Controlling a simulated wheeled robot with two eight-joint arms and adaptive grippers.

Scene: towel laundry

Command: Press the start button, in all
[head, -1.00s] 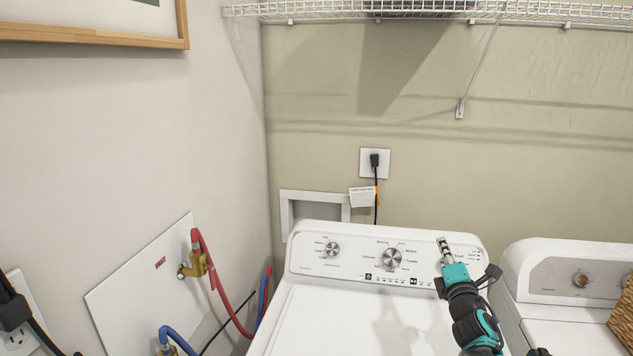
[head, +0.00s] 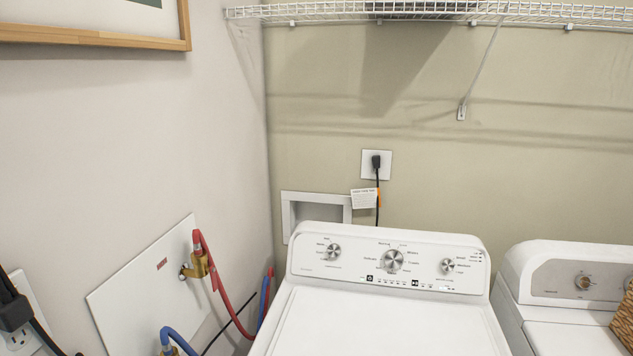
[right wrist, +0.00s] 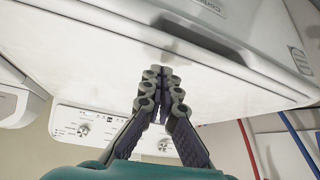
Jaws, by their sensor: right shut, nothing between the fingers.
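The white washer's control panel (head: 325,268) stands at the back of its top in the head view, with three silver knobs and a row of small dark marks and lights along its lower edge. The button labels are too small to read, so I cannot tell which is the start button. In the right wrist view my right gripper (right wrist: 163,82) is shut and empty, its fingertips in front of a broad white appliance surface (right wrist: 100,65). I cannot tell whether they touch it. A panel with knobs (right wrist: 82,128) shows at lower left there. My left gripper is in neither view.
A second white machine (head: 545,295) stands at the right, with a woven basket (head: 624,318) at the picture's edge. Red (head: 222,290) and blue (head: 180,338) hoses run along the left wall. A wire shelf (head: 420,12) hangs above. The space before the panel is clear.

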